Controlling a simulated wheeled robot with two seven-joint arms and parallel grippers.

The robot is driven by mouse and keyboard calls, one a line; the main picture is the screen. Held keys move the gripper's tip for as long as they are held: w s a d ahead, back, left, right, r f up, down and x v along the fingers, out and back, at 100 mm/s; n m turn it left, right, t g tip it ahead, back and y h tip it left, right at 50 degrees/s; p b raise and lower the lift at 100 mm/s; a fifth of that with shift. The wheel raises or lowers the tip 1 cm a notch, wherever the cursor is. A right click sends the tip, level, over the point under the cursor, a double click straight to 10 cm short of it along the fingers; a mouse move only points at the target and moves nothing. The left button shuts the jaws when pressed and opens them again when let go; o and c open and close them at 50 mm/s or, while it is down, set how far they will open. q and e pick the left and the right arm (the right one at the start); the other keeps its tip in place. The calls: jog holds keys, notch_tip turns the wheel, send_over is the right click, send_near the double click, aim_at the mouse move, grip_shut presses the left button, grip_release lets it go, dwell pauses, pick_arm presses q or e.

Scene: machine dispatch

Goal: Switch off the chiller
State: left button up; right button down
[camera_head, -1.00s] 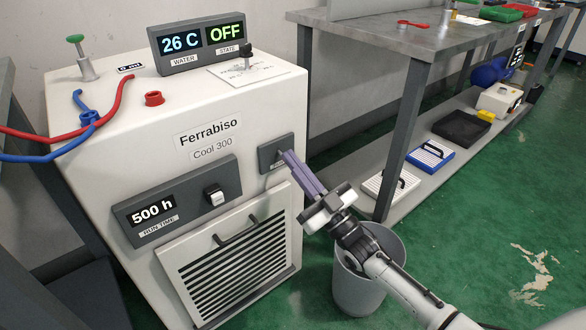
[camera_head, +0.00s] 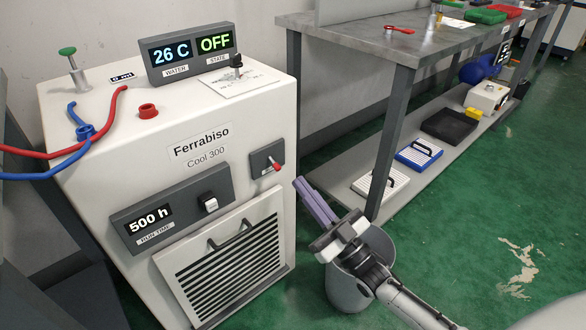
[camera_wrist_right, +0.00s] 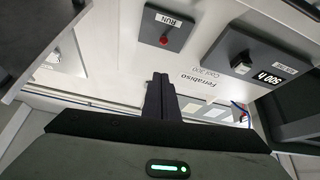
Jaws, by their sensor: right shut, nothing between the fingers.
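The chiller (camera_head: 100,165) is a white cabinet labelled Ferrabiso Cool 300. Its top display (camera_head: 191,54) reads 26 C water and OFF state. A small grey panel with a red-tipped lever (camera_head: 275,165) is on its front right; the lever points down and right. In the right wrist view this panel (camera_wrist_right: 163,27) is labelled RUN and its red tip faces the camera. A run-time panel (camera_head: 150,222) reads 500 h and has a white rocker switch (camera_head: 209,203). My right gripper (camera_head: 304,186) is shut and empty, to the right of the lever and apart from it. My left gripper is out of view.
A grey bin (camera_head: 345,287) stands under my right arm. A metal workbench (camera_head: 380,45) with a lower shelf is at the right. Red and blue hoses (camera_head: 60,155) cross the chiller's left side. A black knob (camera_head: 237,62) stands on a top plate. Green floor is clear at right.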

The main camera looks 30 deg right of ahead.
jog(key=shift+f+v, duration=0.25)
jog(key=shift+v, duration=1)
jog(key=shift+w+a, duration=0.1)
jog(key=shift+w, duration=0.1)
